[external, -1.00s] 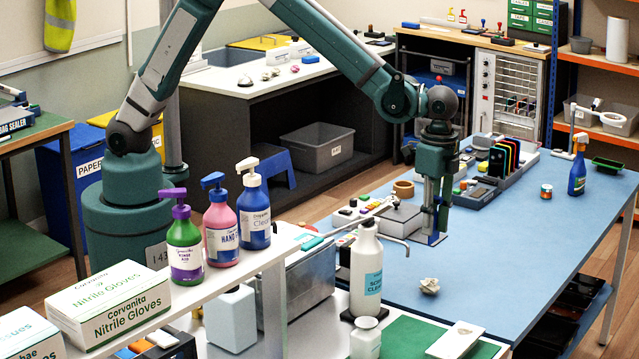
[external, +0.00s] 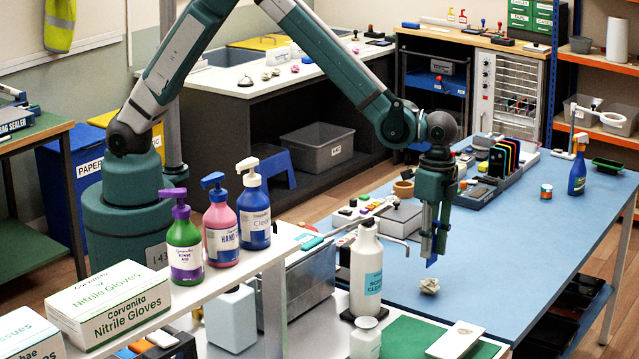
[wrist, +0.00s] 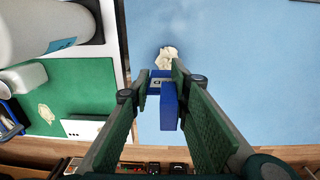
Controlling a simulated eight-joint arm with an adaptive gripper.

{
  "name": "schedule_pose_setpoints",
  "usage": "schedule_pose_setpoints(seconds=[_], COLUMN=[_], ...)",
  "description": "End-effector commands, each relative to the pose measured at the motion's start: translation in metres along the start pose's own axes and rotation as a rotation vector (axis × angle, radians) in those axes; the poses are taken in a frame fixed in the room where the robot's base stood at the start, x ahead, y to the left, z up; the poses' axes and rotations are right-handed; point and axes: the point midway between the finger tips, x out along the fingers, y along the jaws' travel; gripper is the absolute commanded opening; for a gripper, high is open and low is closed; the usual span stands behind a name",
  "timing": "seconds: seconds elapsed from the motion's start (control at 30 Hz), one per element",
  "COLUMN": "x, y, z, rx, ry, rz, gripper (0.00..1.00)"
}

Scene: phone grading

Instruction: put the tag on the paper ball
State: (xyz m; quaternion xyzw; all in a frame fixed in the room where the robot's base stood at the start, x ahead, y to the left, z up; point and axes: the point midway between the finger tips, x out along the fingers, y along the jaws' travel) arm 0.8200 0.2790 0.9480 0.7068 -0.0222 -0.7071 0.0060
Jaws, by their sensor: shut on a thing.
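The paper ball (external: 429,286) is a crumpled off-white lump on the blue table (external: 500,270). It also shows in the wrist view (wrist: 167,57), just beyond my fingertips. My gripper (external: 433,255) is above the table, a little above the paper ball in the external view. It is shut on a blue tag (wrist: 168,108), which has a pale label with dark marks at its far end. In the external view only a small blue part of the tag (external: 431,260) shows between the fingers. I cannot tell the exact gap between tag and ball.
A green mat (external: 405,340) with a white slab (external: 455,340) lies in front. A grey box with a handle (external: 400,218) and a phone rack (external: 497,175) stand behind. The table right of the ball is clear.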

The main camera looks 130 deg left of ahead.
Motion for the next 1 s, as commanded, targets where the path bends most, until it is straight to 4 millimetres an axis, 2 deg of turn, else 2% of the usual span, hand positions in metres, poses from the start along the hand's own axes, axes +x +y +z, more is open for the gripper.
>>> schedule_pose_setpoints(seconds=[0.4, 0.9, 0.93, 1.0], x=[0.035, 0.041, 0.04, 0.04], y=[-0.001, -0.002, -0.002, -0.002], z=[0.0, 0.0, 0.0, 0.0], rx=[0.0, 0.0, 0.0, 0.0], ry=[0.0, 0.0, 0.0, 0.0], rz=[0.0, 0.0, 0.0, 0.0], gripper=[0.12, 0.12, 0.23, 0.32])
